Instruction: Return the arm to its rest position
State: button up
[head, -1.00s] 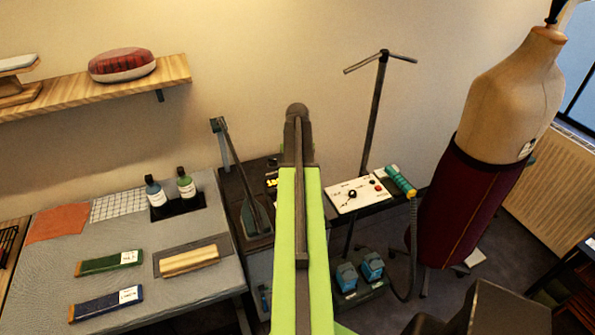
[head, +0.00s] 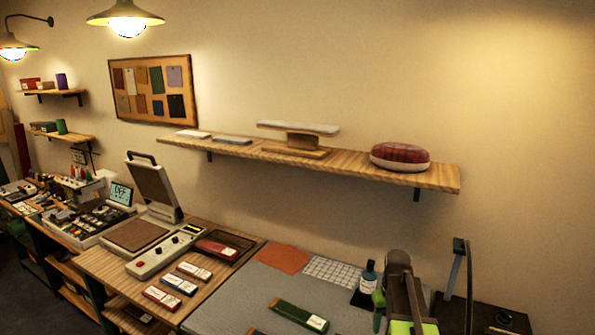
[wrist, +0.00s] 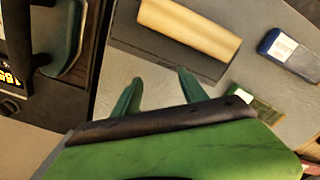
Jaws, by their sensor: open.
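My arm shows in the head view at the lower right, with its dark joint and green link in front of the grey table (head: 250,295). My gripper shows in the wrist view (wrist: 157,88), where its two green fingers stand apart with nothing between them. It points over the grey table surface. A pale wooden block (wrist: 188,28) on a dark mat lies beyond the fingertips. The fingers appear apart from the block. In the head view the gripper's fingertips cannot be made out.
A wooden shelf (head: 345,164) with a red plaid cushion (head: 400,155) runs along the wall. A fabric press (head: 152,195) stands open at the left. A dark bottle (head: 368,278) stands close beside my arm. Green (head: 298,316) and blue (wrist: 290,52) packets lie on the table.

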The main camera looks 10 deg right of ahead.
jog(key=shift+n, duration=0.9)
jog(key=a+f, duration=0.1)
jog(key=a, duration=0.4)
jog(key=a+b, duration=0.1)
jog(key=a, duration=0.4)
jog(key=s+a+f, duration=0.1)
jog(key=a, duration=0.4)
jog(key=shift+a+f+b, duration=0.1)
jog(key=shift+f+b, duration=0.25)
jog(key=s+a+m, duration=0.1)
jog(key=s+a, duration=0.4)
jog(key=a, duration=0.2)
jog(key=shift+s+a+f+m+b, duration=0.25)
jog(key=shift+s+a+m+b, duration=0.05)
jog(key=shift+a, duration=0.05)
